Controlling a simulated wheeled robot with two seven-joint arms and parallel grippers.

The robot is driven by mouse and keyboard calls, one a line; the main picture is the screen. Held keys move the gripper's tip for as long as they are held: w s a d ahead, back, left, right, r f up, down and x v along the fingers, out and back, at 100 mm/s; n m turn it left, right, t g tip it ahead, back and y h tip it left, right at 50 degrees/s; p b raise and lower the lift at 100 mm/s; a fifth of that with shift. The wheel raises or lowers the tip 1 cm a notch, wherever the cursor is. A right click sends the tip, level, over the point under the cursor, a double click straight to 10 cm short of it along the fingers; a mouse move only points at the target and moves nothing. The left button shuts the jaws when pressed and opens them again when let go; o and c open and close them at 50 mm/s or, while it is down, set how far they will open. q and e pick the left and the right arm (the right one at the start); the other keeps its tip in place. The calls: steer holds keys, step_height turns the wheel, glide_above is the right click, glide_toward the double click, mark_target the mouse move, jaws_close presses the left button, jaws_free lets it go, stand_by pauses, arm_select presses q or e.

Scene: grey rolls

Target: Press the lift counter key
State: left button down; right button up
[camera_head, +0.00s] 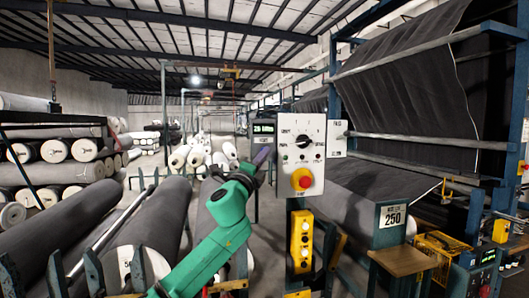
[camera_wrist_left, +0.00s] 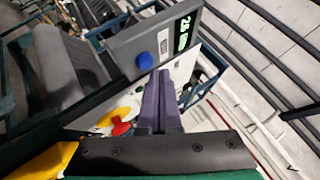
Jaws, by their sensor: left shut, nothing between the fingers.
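The lift counter is a small dark box with a lit display (camera_head: 264,128) at the left edge of the white control panel (camera_head: 303,160). In the left wrist view its grey face (camera_wrist_left: 130,45) and lit digits (camera_wrist_left: 182,33) show large, with a round blue key (camera_wrist_left: 145,61) on that face. My left gripper (camera_head: 262,154) is shut and empty, its purple fingers just below the counter. In the wrist view its fingertips (camera_wrist_left: 160,74) lie just beside and below the blue key; I cannot tell whether they touch it. My right gripper is not in view.
The control panel carries a black knob (camera_head: 303,142) and a red stop button on yellow (camera_head: 302,180). A yellow button box (camera_head: 301,240) hangs below it. Large grey rolls (camera_head: 150,230) lie at the left, and a machine with dark fabric (camera_head: 410,90) stands at the right.

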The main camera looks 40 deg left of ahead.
arm_select(q)
steer(key=shift+w+a, duration=0.15)
steer(key=shift+a, duration=0.05)
steer(key=shift+w+a, duration=0.25)
steer(key=shift+a, duration=0.15)
stand_by(0.7)
stand_by(0.4)
steer(key=shift+s+d, duration=0.5)
steer(key=shift+d, duration=0.2)
steer(key=shift+d, duration=0.1)
steer(key=s+d, duration=0.1)
steer(key=d, duration=0.1)
steer(key=s+d+b, duration=0.1)
steer(key=s+d, duration=0.1)
steer(key=shift+w, duration=0.1)
stand_by(0.7)
